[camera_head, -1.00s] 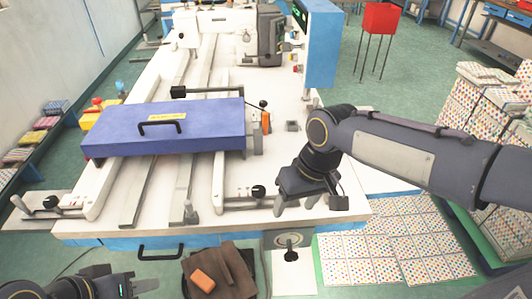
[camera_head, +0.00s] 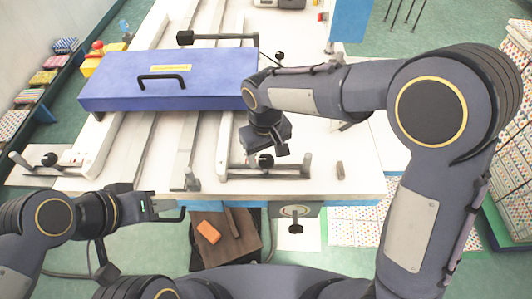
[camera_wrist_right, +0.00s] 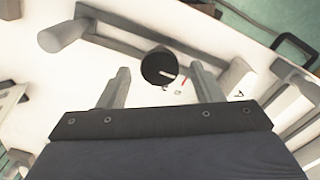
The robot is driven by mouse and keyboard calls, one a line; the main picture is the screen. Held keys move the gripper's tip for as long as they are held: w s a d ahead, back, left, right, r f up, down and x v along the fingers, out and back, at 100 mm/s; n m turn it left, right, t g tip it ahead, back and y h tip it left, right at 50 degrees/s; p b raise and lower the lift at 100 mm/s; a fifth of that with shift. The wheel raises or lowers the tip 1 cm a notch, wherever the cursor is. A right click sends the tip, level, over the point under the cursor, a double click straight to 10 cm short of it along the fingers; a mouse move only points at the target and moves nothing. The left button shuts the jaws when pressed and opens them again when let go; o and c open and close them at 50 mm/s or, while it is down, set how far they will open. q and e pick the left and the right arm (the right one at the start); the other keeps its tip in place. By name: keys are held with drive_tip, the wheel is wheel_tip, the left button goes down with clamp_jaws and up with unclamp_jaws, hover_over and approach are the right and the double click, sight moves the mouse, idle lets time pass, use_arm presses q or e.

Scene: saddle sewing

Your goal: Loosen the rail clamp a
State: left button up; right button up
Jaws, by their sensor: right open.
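A rail clamp with a round black knob (camera_head: 266,160) sits at the front of the white table, on a grey bar with an upright post at its right end. In the right wrist view the knob (camera_wrist_right: 160,67) shows a white pointer line, with a red mark printed beside it. My right gripper (camera_wrist_right: 162,80) is open, its fingers on either side of the knob in that view; contact cannot be told. A second clamp with a black knob (camera_head: 49,159) is at the front left. My left gripper (camera_head: 158,206) is low by the table's front edge; its fingers are unclear.
A blue box (camera_head: 120,92) with a black handle lies across the rails behind the clamps. An orange block (camera_head: 208,232) rests on a brown surface below the front edge.

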drive_tip(key=shift+f, duration=0.35)
drive_tip(key=c, duration=1)
